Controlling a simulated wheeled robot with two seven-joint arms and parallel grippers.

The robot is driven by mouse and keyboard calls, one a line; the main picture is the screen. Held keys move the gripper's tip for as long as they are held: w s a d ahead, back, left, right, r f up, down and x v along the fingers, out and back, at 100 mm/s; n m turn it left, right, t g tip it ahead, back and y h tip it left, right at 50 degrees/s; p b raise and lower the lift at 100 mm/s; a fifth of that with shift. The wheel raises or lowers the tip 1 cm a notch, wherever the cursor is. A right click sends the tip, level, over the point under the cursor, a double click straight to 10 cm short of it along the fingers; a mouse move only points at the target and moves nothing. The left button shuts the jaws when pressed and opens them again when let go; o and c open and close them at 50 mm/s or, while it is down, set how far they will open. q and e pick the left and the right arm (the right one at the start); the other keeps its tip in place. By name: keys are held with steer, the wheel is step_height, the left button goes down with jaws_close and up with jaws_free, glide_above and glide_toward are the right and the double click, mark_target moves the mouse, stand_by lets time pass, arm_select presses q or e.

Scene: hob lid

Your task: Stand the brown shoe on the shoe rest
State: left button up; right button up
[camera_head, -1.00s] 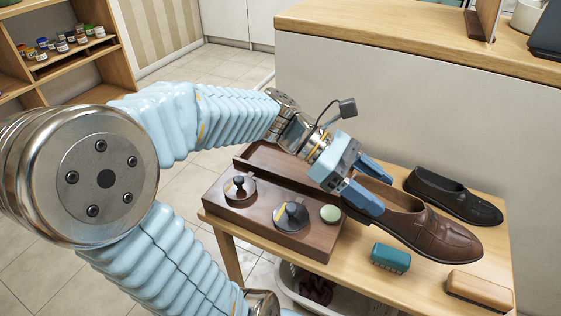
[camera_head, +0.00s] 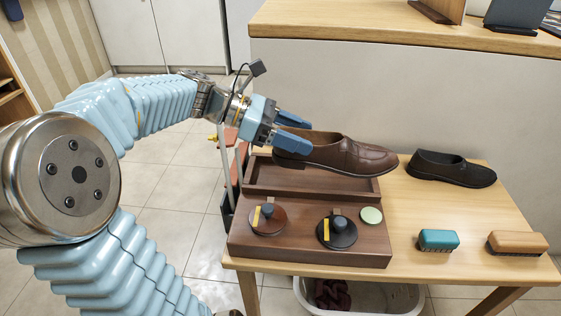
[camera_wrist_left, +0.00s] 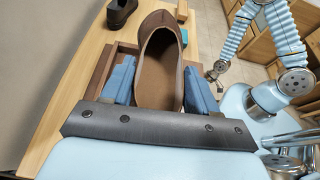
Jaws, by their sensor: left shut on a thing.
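The brown shoe (camera_head: 352,158) is in my left gripper (camera_head: 306,137), held by its heel end with the toe pointing right. It is roughly level over the long recess (camera_head: 300,182) at the back of a dark wooden box, which I take as the shoe rest. Whether the sole touches the box's rim is hard to tell. In the left wrist view the shoe's open top (camera_wrist_left: 158,65) lies between the two blue fingers, one on each side. The shoe hides part of the recess.
A black shoe (camera_head: 450,168) stands on the table to the right. Two round tins (camera_head: 337,233) (camera_head: 268,219) and a green disc (camera_head: 371,215) sit in the box's front. A teal brush (camera_head: 439,240) and an orange brush (camera_head: 516,243) lie on the table. The wall is close behind.

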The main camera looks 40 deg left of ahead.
arm_select(q)
steer(key=a+f, duration=0.2)
steer(key=w+a+f, duration=0.1)
steer(key=a+f, duration=0.1)
steer(key=a+f+b, duration=0.1)
steer(key=a+f, duration=0.1)
steer(key=shift+w+f, duration=0.15)
steer(key=shift+w, duration=0.2)
step_height(320, 180, down, 3)
steer(key=shift+f+b, duration=0.2)
steer(key=shift+b, duration=0.4)
steer(key=o, duration=1.2)
